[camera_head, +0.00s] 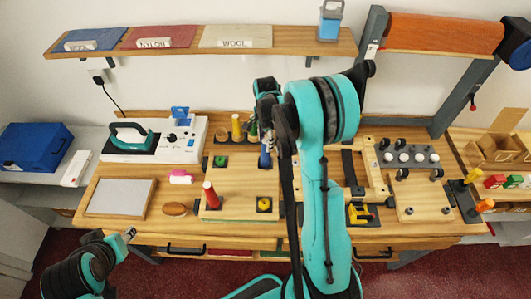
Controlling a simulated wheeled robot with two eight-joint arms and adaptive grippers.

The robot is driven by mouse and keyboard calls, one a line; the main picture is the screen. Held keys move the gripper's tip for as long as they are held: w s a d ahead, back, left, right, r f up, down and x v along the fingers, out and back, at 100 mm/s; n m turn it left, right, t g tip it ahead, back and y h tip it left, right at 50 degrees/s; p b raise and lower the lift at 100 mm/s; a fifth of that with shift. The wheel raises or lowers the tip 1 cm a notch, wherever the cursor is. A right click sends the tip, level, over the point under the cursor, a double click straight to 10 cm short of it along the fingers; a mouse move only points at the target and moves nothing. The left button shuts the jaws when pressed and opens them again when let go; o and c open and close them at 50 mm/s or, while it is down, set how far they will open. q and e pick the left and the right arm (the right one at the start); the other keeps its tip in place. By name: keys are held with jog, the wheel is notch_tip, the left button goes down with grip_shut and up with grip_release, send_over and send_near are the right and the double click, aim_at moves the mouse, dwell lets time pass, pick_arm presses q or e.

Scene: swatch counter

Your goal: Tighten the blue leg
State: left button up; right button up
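The blue leg (265,158) stands upright on a wooden board (237,208), partly hidden by my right arm and gripper. My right gripper (266,125) points down just above the blue leg. Its fingers are dark and small, so I cannot tell whether they touch or hold the leg. A red leg (210,195) stands, slightly tilted, at the board's front left. A green socket (220,161) is at its back left and a yellow socket (264,204) at its front right. My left gripper (128,235) is at the lower left, away from the board; its fingers are unclear.
A yellow peg (237,127) stands behind the board. An iron (131,136) on a white station, a grey pad (121,197) and a wooden oval (174,209) lie left. A swatch shelf (200,48) hangs above.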

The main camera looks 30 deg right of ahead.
jog(key=c, duration=0.6)
jog(key=shift+f+m+b, duration=0.1)
jog(key=shift+m+b, duration=0.35)
jog(key=shift+m, duration=0.55)
jog(key=shift+c, duration=0.2)
jog(key=m+b, duration=0.1)
jog(key=m, duration=0.4)
jog(key=m+b, duration=0.1)
jog(key=m, duration=0.3)
jog(key=shift+m, duration=0.4)
jog(key=m, duration=0.3)
jog(key=shift+b, duration=0.4)
jog(key=o, duration=0.8)
jog(key=shift+o, duration=0.2)
